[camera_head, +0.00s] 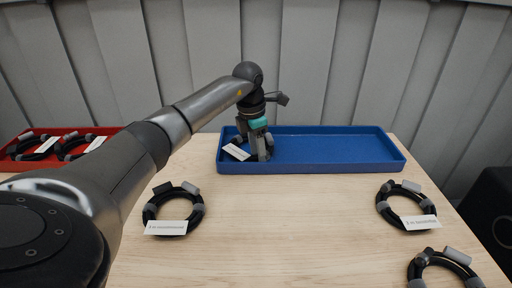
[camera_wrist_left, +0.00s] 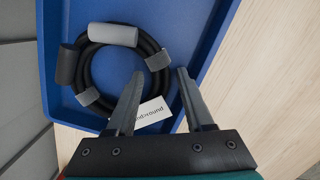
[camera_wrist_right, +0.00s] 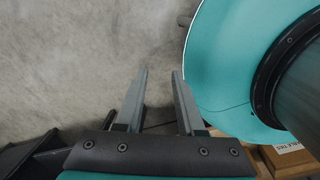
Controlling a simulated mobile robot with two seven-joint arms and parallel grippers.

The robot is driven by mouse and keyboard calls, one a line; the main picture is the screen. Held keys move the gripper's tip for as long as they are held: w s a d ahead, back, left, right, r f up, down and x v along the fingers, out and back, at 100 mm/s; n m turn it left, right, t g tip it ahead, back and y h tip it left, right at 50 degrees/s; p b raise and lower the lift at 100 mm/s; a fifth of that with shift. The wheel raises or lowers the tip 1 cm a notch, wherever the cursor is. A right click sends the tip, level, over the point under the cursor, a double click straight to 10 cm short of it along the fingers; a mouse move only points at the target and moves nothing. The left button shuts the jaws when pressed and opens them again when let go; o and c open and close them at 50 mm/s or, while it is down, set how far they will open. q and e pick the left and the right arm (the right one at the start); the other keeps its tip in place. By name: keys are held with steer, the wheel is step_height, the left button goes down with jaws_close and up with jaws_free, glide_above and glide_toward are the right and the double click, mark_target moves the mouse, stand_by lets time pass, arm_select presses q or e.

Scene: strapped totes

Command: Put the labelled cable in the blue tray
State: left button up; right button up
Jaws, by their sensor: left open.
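A coiled black cable with grey wraps and a white label (camera_head: 237,152) lies in the left end of the blue tray (camera_head: 330,165). The left wrist view shows the coil (camera_wrist_left: 97,35) on the tray floor (camera_wrist_left: 195,20), its printed label (camera_wrist_left: 152,117) beside the fingers. My left gripper (camera_head: 261,157) is open and low in the tray, at the coil; in its wrist view the fingertips (camera_wrist_left: 161,72) are apart near the coil's edge. Whether they touch it I cannot tell. My right gripper (camera_wrist_right: 161,72) is open and empty, away from the table.
More labelled black coils lie on the wooden table: one at front left (camera_head: 173,208), one at right (camera_head: 405,204), one at the front right edge (camera_head: 445,270). A red tray (camera_head: 112,131) with coils stands at left, partly behind my left arm. The middle of the table is clear.

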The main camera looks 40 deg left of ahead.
arm_select(q)
steer(key=shift+s+a+r+p, duration=0.15)
steer(key=shift+s+r+p, duration=0.05)
steer(key=shift+r, duration=0.25)
steer(key=shift+s+a+r+p, duration=0.15)
steer(key=shift+r, duration=0.25)
arm_select(e)
steer(key=w+a+f+t, duration=0.1)
steer(key=w+a+t, duration=0.15)
steer(key=w, duration=0.55)
arm_select(q)
steer(key=shift+w+d+r+p, duration=0.2)
steer(key=shift+d+r, duration=0.05)
steer(key=shift+r, duration=0.3)
steer(key=shift+w+d+r+p, duration=0.15)
steer(key=shift+w+d+r, duration=0.05)
steer(key=shift+r, duration=0.35)
step_height(320, 180, up, 8)
steer(key=s+p, duration=0.1)
steer(key=p, duration=0.2)
steer(key=shift+a, duration=0.3)
arm_select(e)
steer(key=s+d+f, duration=0.1)
steer(key=s+d, duration=0.4)
steer(key=shift+s+d+f, duration=0.15)
steer(key=shift+s+f, duration=0.05)
arm_select(q)
steer(key=shift+s, duration=0.1)
